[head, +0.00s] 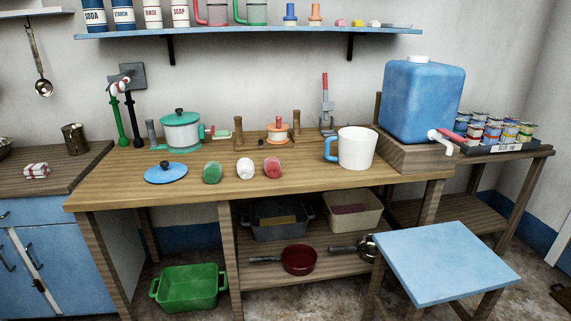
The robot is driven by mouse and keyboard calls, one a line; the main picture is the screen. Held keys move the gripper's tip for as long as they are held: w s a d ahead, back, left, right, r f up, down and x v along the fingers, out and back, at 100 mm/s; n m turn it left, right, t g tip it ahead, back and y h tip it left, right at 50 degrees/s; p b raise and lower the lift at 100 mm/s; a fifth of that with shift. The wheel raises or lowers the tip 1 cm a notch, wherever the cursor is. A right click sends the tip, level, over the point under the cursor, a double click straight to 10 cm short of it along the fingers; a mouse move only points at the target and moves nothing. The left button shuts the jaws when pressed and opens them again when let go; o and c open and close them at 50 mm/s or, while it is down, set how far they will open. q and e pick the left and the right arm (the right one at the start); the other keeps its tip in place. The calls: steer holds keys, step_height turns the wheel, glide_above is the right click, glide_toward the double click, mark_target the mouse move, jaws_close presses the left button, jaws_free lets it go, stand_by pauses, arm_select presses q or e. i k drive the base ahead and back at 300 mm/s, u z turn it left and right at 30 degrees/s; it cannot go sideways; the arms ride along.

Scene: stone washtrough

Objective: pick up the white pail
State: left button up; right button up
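The thing that best fits the white pail (358,149) is a white, open-topped vessel with a blue side handle on its left. It stands upright on the wooden worktop, right of the middle, near the raised wooden block. Nothing covers it from this side. A white pot (182,134) with a green lid also stands on the worktop, further left. Neither of my grippers shows in the head view.
A blue water tank (422,100) with a white tap stands on the block (411,155) right of the pail. Coloured balls and a blue lid (166,172) lie left of it. A blue-topped stool (445,262) stands in front at lower right. A shelf (250,33) hangs above.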

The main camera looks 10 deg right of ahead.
mark_target(357, 145)
steer(key=u, duration=0.2)
steer(key=i, duration=1.8)
steer(key=z, duration=0.3)
